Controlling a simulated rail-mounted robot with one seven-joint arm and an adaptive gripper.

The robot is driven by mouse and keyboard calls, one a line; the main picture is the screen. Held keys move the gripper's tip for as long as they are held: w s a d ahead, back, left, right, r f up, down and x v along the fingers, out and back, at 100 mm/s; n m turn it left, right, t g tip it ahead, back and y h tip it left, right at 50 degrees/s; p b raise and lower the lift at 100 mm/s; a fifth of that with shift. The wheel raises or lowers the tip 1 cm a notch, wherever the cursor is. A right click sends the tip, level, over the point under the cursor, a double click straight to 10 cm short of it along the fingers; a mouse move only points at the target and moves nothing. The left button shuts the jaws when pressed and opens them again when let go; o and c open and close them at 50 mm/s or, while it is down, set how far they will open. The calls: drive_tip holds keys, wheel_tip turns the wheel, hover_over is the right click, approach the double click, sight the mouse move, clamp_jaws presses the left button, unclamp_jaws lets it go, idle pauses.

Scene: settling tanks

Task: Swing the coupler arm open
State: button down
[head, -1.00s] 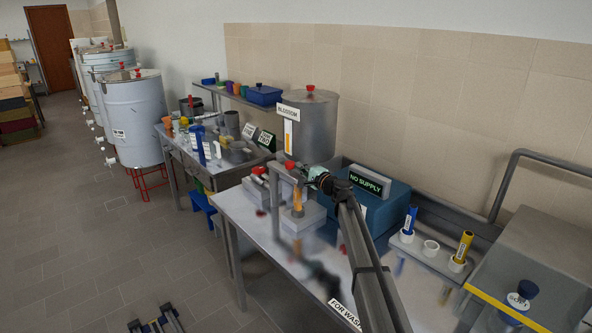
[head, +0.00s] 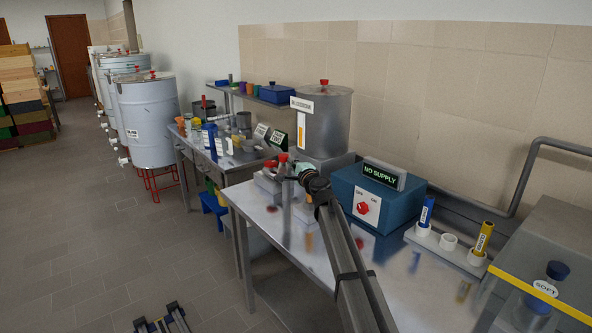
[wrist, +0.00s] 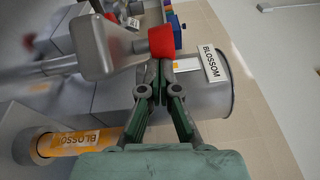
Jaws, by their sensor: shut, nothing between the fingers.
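The coupler arm, a grey metal piece (wrist: 95,45) with a red knob (wrist: 161,40) at its end, fills the upper left of the wrist view. In the head view its red knob (head: 283,158) shows just left of my gripper (head: 301,172). In the wrist view my gripper (wrist: 160,68) is shut and empty, its fingertips right beside the red knob; I cannot tell whether they touch it. The steel tank labelled BLOSSOM (head: 326,120) stands behind. An amber cylinder with a BLOSSOM label (wrist: 70,143) lies across the lower left of the wrist view.
A blue box (head: 352,205) with a red switch and a NO SUPPLY sign (head: 381,176) stands right of the tank. White holders with blue (head: 426,211) and yellow (head: 482,238) tubes stand further right. The steel table's front (head: 290,240) is mostly clear.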

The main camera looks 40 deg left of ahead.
drive_tip(key=s+a+b, duration=0.2)
drive_tip(key=s+a, duration=0.2)
drive_tip(key=a, duration=0.5)
drive_tip(key=shift+s+a, duration=0.15)
drive_tip(key=shift+s, duration=0.05)
drive_tip(key=shift+a+r, duration=0.2)
drive_tip(key=shift+r, duration=0.05)
drive_tip(key=shift+b, duration=0.3)
drive_tip(key=s+d+f, duration=0.1)
drive_tip(key=s+d, duration=0.2)
drive_tip(key=s, duration=0.8)
drive_tip(key=shift+s+d, duration=0.15)
drive_tip(key=shift+d, duration=0.15)
